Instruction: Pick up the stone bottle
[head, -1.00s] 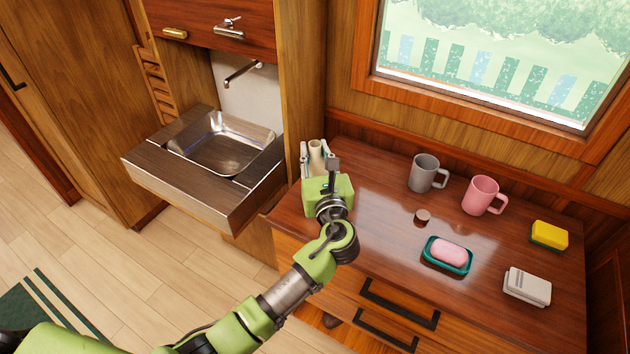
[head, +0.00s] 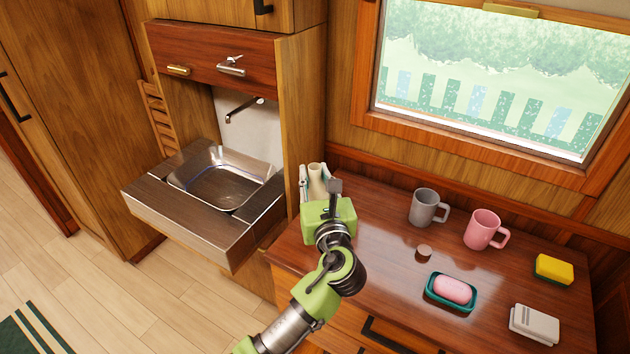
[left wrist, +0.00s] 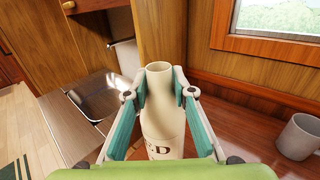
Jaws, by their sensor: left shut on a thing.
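The stone bottle (left wrist: 163,112) is cream-coloured with dark lettering and stands upright between the fingers in the left wrist view. In the head view its neck (head: 317,176) shows behind my left gripper (head: 318,188), at the left end of the wooden counter. My left gripper (left wrist: 161,90) is shut on the bottle, with a teal pad on each side of its neck and shoulder. The bottle's base is hidden, so I cannot tell whether it touches the counter. My right gripper is not in view.
A grey mug (head: 423,208), a pink mug (head: 482,229), a small brown disc (head: 424,251), pink soap in a teal dish (head: 436,297), a yellow sponge (head: 554,269) and a folded cloth (head: 534,325) are on the counter (head: 385,245). A metal sink (head: 222,187) is at left.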

